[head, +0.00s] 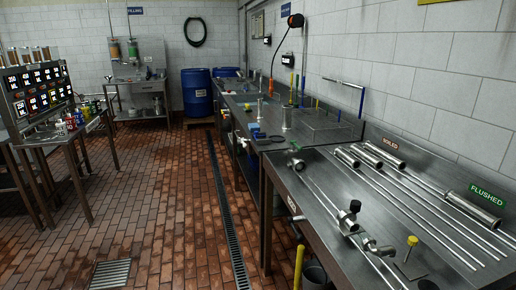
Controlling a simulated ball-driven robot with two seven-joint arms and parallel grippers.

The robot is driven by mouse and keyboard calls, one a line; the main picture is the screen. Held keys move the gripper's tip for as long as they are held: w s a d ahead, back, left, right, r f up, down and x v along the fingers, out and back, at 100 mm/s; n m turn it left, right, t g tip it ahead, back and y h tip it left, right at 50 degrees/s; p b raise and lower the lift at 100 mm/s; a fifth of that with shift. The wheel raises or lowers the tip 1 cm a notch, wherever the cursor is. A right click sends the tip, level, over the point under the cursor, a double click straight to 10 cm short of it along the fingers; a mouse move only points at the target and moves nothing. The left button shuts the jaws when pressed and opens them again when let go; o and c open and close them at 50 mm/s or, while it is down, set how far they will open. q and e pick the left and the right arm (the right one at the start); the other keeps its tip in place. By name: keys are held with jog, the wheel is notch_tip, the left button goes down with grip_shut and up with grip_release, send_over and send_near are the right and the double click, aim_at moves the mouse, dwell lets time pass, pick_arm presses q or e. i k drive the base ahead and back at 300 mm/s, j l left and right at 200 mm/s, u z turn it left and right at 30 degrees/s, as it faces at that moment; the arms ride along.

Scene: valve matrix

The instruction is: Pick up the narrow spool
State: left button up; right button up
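I cannot tell for sure which thing is the narrow spool. Several shiny steel cylindrical pieces lie on the right-hand steel bench (330,215). A short cylinder (346,158) lies near the bench's far end, with another cylinder (382,153) to its right near the SOILED label. A larger cylinder (471,212) lies at the right by the FLUSHED label. Long thin steel rods (420,205) lie across the bench between them. A fitting with a dark knob (348,219) sits near the front edge. Neither of my grippers is in view.
A second long bench with a wire rack (330,127) runs behind along the wall. A blue barrel (197,93) stands at the back. A table with lit displays (38,90) is at left. The brick floor between is clear, with a drain grate (228,218).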

aim_at(260, 108)
jog(key=i+j, duration=0.5)
jog(key=i+j+z, duration=0.1)
jog(key=i+j, duration=0.35)
jog(key=j, duration=0.2)
jog(key=i+j, duration=0.3)
jog(key=i, duration=0.3)
jog(key=i+j+z, duration=0.1)
jog(key=i+j, duration=0.25)
jog(key=i, duration=0.25)
jog(key=i+j, duration=0.35)
jog(key=i, duration=0.25)
jog(key=i+j+z, duration=0.1)
jog(key=i+j, duration=0.3)
jog(key=i, duration=0.2)
